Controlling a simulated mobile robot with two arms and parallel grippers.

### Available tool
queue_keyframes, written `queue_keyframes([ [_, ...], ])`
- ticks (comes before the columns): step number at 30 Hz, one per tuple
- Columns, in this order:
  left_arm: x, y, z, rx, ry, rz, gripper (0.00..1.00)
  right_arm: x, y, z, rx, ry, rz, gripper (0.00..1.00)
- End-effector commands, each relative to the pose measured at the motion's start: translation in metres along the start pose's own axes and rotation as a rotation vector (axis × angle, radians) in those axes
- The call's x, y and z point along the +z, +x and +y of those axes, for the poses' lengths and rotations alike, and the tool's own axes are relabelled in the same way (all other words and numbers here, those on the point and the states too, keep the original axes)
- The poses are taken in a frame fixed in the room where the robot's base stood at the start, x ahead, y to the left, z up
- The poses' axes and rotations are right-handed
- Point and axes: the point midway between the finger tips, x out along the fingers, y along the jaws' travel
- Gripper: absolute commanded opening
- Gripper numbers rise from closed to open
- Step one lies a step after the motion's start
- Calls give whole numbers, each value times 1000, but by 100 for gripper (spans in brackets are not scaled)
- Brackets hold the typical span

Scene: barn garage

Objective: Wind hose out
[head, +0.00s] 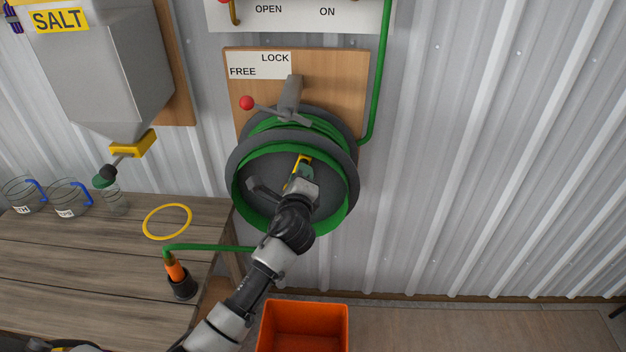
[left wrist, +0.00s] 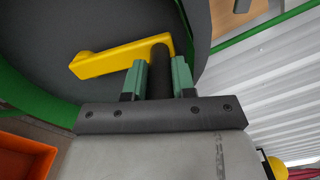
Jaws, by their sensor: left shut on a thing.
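The hose reel (head: 347,178) is a grey drum with a green rim, mounted on a wooden wall board. Green hose (head: 340,130) is wound on it. A yellow crank (left wrist: 105,58) with a dark grip (left wrist: 160,72) sits on the reel's front. My left gripper (left wrist: 159,80) is shut on the dark grip; it also shows in the head view (head: 301,179), partly covering the crank. A red-knobbed lever (head: 247,103) points left, below the FREE label. A green hose stretch (head: 215,247) runs to an orange nozzle (head: 175,270) in a black holder (head: 183,287). My right gripper is out of view.
A wooden table (head: 90,260) at left holds a yellow ring (head: 148,229), glass jugs (head: 68,199) and a jar. The grey SALT dispenser (head: 105,75) hangs above. An orange bin (head: 305,303) stands below the reel. The right wall is clear.

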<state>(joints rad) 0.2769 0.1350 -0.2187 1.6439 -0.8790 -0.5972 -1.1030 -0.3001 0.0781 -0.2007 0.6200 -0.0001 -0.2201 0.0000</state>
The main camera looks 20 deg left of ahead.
Motion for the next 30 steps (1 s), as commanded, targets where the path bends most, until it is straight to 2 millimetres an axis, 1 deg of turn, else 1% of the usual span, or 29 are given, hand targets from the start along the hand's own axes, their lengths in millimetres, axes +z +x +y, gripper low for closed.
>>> queue_keyframes([
  [1,7,0,1,-1,-45,-3,0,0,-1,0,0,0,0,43],
  [3,15,0,3,-2,-111,-4,0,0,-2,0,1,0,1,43],
  [8,30,0,10,-2,-263,-3,0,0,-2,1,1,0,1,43],
  [15,52,0,26,0,-489,-4,0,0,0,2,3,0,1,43],
  [24,71,0,47,-1,-736,-3,0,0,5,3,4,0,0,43],
  [30,78,0,57,-1,-847,-3,0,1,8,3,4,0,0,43],
])
